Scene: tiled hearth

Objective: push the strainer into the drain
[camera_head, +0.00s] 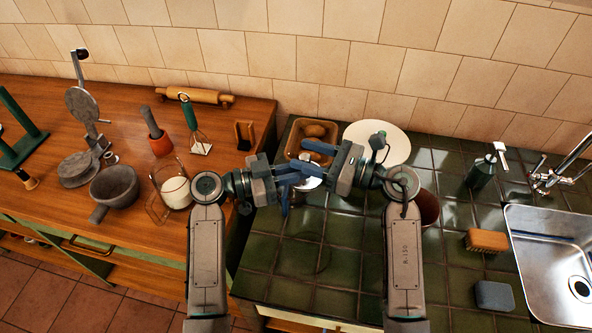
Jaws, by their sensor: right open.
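The drain (580,288) is in the floor of the steel sink (540,262) at the right edge. It shows as a pale ring with a dark centre. I cannot make out whether the strainer sits in it, or how high. My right gripper (312,160) is open, pointing left over the counter, far left of the sink. My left gripper (287,190) points right and meets it closely in the picture, so its fingers overlap and their opening is unclear. A small shiny piece between the grippers is mostly hidden, and I cannot tell what it is.
A faucet (550,178) stands behind the sink. A brush (487,240), a grey sponge (494,295) and a green bottle (481,172) stand left of it. A white plate (385,135) and a brown dish (299,136) lie behind my grippers. The front green tiles are clear.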

